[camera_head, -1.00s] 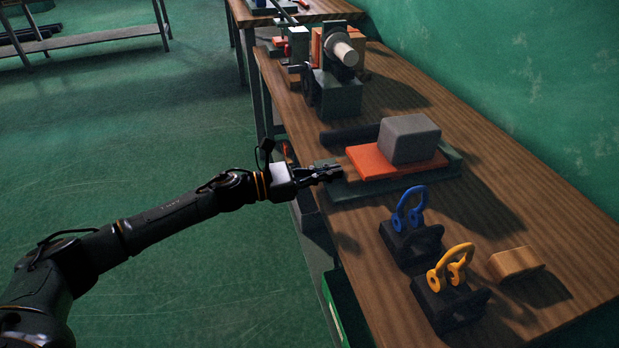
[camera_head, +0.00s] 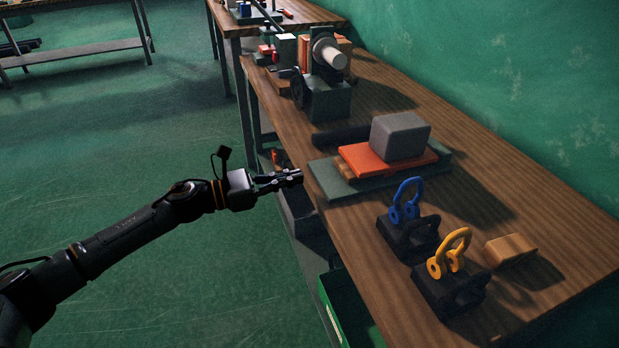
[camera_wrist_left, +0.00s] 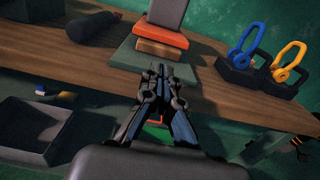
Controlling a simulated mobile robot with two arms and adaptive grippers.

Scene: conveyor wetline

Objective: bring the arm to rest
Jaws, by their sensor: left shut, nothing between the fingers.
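My left arm comes in from the left in the head view. Its gripper (camera_head: 290,178) is shut and empty, just off the front edge of the wooden bench (camera_head: 400,285). In the left wrist view the gripper (camera_wrist_left: 161,72) points toward the bench, its fingertips together below a green board (camera_wrist_left: 140,68). The board also shows in the head view (camera_head: 335,188). On it lies an orange slab (camera_head: 358,160) with a grey block (camera_head: 400,136) on top.
A machine with a pale cylinder (camera_head: 332,58) stands farther back. A grey bin (camera_wrist_left: 30,128) is below the bench.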

